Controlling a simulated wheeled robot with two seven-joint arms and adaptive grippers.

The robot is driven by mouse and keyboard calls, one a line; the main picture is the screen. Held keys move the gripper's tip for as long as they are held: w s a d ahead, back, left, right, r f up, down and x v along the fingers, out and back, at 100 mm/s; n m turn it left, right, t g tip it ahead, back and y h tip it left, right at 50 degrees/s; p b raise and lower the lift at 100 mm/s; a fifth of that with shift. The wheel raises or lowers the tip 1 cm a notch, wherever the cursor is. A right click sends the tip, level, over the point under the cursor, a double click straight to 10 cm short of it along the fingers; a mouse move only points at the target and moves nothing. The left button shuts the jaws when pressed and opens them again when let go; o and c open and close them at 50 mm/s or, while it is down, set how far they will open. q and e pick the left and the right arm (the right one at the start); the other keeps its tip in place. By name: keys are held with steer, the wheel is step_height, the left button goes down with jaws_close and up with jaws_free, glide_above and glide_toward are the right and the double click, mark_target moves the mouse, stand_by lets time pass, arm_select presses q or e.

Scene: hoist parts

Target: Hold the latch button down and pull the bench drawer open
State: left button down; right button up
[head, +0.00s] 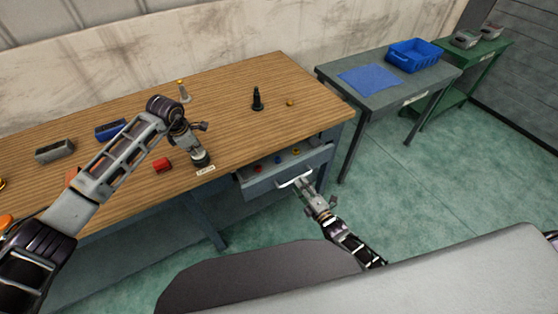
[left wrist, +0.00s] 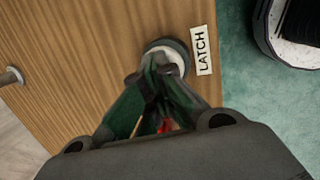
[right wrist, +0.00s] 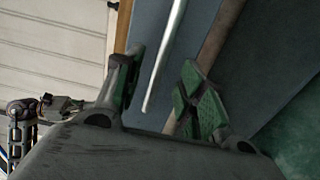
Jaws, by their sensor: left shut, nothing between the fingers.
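The latch button (left wrist: 178,62), pale in a dark ring beside a LATCH label (left wrist: 202,50), sits at the bench edge. My left gripper (head: 201,162) is shut and empty, pointing down with its fingertips over the button. They appear to touch it; how far it is pressed is hidden. The bench drawer (head: 262,187) stands partly open, with several small coloured parts inside. Its pale bar handle (head: 294,180) is at my right gripper (head: 304,185). In the right wrist view the handle (right wrist: 165,55) runs between the spread fingers (right wrist: 162,88), with visible gaps.
A grey table (head: 385,98) stands right. Green floor before the drawer is clear apart from my own body.

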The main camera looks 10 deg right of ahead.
arm_select(q)
steer(key=shift+f, duration=0.1)
arm_select(e)
steer(key=shift+v, duration=0.95)
